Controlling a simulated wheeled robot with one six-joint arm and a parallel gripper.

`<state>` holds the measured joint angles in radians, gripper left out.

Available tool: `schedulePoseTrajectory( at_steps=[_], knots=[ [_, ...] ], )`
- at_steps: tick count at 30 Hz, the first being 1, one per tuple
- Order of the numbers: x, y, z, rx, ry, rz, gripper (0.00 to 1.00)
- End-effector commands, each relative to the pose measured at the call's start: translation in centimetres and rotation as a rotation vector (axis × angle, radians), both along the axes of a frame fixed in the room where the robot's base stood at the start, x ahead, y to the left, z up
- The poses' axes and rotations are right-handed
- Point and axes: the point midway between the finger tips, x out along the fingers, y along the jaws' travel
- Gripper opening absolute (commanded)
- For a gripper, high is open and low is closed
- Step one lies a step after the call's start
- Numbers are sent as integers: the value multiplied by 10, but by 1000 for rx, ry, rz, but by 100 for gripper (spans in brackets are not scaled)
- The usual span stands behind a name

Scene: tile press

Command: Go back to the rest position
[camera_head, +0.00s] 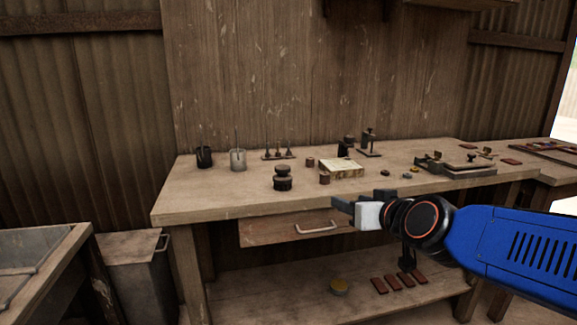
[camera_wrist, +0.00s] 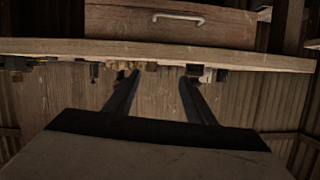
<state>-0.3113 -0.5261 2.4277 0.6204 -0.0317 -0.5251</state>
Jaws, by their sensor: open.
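My gripper (camera_head: 343,206) is in front of the workbench's front edge in the head view, at the end of my blue arm that comes in from the right. In the wrist view my gripper (camera_wrist: 160,82) shows two dark fingers standing apart with nothing between them. The wooden workbench (camera_head: 230,198) runs across the middle of the head view. Its drawer (camera_head: 275,231), with a pale handle, is just left of and below my gripper. The wrist view appears upside down, with the drawer (camera_wrist: 170,24) at the top and the bench edge (camera_wrist: 200,52) below it.
On the bench are a dark cup (camera_head: 204,158), a grey cup (camera_head: 238,160), a stacked dark pot (camera_head: 283,179), a pale box (camera_head: 342,168) and a metal press (camera_head: 460,168). A bin (camera_head: 138,275) stands left.

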Motion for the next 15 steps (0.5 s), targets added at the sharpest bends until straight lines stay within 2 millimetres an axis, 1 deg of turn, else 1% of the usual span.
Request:
schedulePoseTrajectory(
  at_steps=[1,5,6,8,9,11,12,15],
  knots=[
    [-13,-7,-11,-10,48,14,50],
    [-51,-24,-48,-44,205,38,50],
    [-64,-31,-60,-56,258,37,50],
    [-84,-43,-78,-75,340,27,50],
    [-99,-53,-89,-89,396,15,50],
    [-121,-68,-106,-109,480,-11,50],
    [-136,-78,-117,-123,534,-33,50],
    [-171,-102,-139,-153,656,-93,50]
  ],
)
